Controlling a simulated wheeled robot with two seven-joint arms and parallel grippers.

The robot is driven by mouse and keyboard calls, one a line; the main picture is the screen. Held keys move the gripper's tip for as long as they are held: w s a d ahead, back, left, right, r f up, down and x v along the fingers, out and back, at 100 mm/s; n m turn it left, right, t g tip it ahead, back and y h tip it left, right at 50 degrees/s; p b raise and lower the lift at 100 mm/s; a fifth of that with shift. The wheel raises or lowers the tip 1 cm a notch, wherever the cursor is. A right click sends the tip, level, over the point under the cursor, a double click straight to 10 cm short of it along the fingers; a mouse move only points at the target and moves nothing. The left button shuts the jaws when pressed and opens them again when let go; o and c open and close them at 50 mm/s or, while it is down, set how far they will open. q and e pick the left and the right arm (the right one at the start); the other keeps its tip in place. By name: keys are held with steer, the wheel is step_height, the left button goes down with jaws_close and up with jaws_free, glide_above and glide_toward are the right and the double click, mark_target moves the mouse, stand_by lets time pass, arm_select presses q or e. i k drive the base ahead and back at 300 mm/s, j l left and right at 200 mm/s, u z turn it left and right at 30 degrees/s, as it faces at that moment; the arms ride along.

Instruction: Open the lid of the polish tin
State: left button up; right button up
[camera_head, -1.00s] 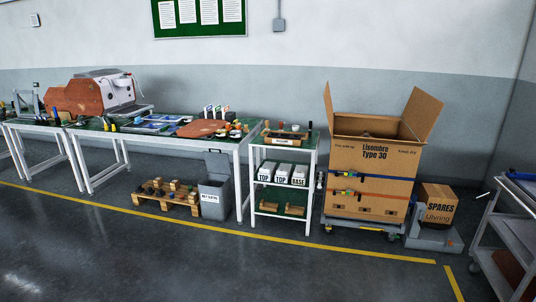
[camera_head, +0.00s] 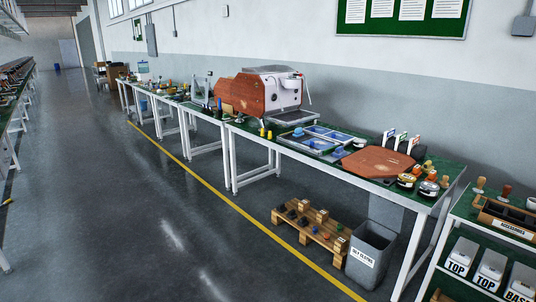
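Two small round tins stand at the right end of the long green-topped workbench (camera_head: 330,163). One is a dark and yellow tin (camera_head: 406,182) and the other is a dark tin with a pale top (camera_head: 428,188). They are too small here to tell which is the polish tin or how its lid sits. Neither of my grippers is in view.
A wooden panel (camera_head: 378,163) and blue trays (camera_head: 318,138) lie on the workbench, with an espresso machine (camera_head: 285,92) behind. A pallet (camera_head: 310,222) and a grey bin (camera_head: 371,257) stand below. A shelf cart (camera_head: 505,236) is at right. The floor in front is clear.

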mark_target(357, 140)
steer(key=i, duration=1.15)
steer(key=i+j, duration=0.15)
steer(key=i, duration=1)
